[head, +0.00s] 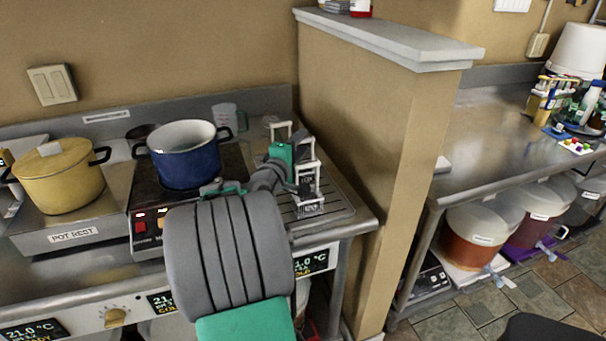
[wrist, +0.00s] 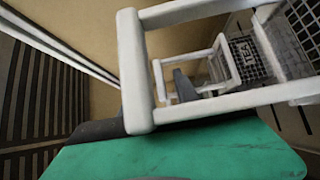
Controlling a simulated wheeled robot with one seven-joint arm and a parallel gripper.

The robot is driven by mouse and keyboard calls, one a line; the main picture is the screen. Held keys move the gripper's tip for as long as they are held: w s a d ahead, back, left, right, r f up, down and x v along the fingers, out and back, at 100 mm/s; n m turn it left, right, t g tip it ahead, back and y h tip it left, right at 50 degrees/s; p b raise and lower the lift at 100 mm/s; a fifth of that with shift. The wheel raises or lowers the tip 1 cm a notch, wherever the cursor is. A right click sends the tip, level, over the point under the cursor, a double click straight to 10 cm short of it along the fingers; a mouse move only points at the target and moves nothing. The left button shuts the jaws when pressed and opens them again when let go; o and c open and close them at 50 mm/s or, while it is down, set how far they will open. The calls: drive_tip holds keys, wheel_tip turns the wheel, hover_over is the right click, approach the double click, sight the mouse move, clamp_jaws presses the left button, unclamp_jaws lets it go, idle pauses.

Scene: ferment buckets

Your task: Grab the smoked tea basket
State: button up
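My gripper (head: 283,153), teal and dark grey, reaches over the drip tray right of the blue pot, beside a cluster of small white-framed pieces. In the wrist view its teal body (wrist: 180,155) fills the bottom edge. A pale square frame (wrist: 138,70) stands right before it, with a second frame behind. Beyond them is a dark mesh tea basket (wrist: 245,60) with a label reading "TEA"; the rest of the label is unreadable. More mesh shows at the upper right. The frames overlap my gripper, so its fingers and any grip on a basket cannot be made out.
The blue pot (head: 185,155) stands on a burner close left of my gripper. A yellow pot (head: 60,178) sits on the pot rest. The slotted drip tray (head: 335,205) lies beneath the frames. A partition wall (head: 355,130) stands close on the right.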

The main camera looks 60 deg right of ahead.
clamp_jaws()
idle(0.3)
idle(1.1)
